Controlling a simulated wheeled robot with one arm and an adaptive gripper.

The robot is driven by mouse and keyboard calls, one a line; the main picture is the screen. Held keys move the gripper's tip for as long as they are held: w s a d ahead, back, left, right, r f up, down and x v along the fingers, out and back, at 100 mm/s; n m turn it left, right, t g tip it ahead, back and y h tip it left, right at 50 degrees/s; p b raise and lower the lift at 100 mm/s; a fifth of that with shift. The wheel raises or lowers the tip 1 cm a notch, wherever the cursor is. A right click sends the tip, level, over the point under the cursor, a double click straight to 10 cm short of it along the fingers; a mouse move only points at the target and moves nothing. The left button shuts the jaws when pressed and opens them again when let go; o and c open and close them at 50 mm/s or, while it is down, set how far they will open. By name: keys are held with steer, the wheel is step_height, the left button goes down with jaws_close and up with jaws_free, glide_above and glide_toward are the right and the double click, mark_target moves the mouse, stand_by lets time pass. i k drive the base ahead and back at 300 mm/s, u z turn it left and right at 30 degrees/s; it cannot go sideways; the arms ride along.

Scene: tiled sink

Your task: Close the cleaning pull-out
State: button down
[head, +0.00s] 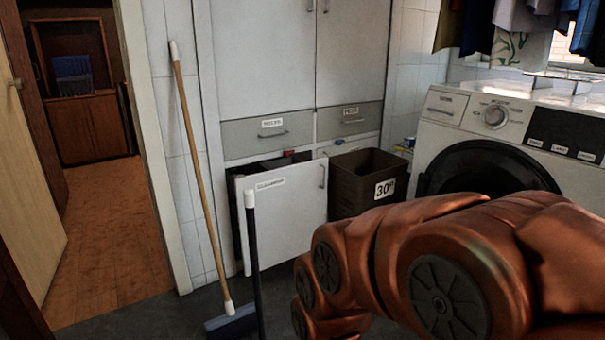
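The cleaning pull-out (285,215) is a white front panel low on the white cabinet, with a label at its upper left and a vertical handle (322,175) at its upper right. It stands out from the cabinet, and a dark gap with some contents shows behind its top edge. The label is too small to read surely. My copper-coloured arm crosses the lower right of the head view, in front of the washing machine. My gripper is not in view.
A broom (196,170) leans on the wall left of the pull-out; a dark pole (253,265) stands before its left edge. A brown bin (350,190) marked 30 stands to its right, beside the washing machine (480,150). Two grey drawers (268,143) above look shut. A doorway opens at left.

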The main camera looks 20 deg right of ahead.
mark_target(290, 202)
steer(key=k, duration=0.95)
steer(key=z, duration=1.1)
steer(key=i, duration=2.35)
steer(key=u, duration=2.15)
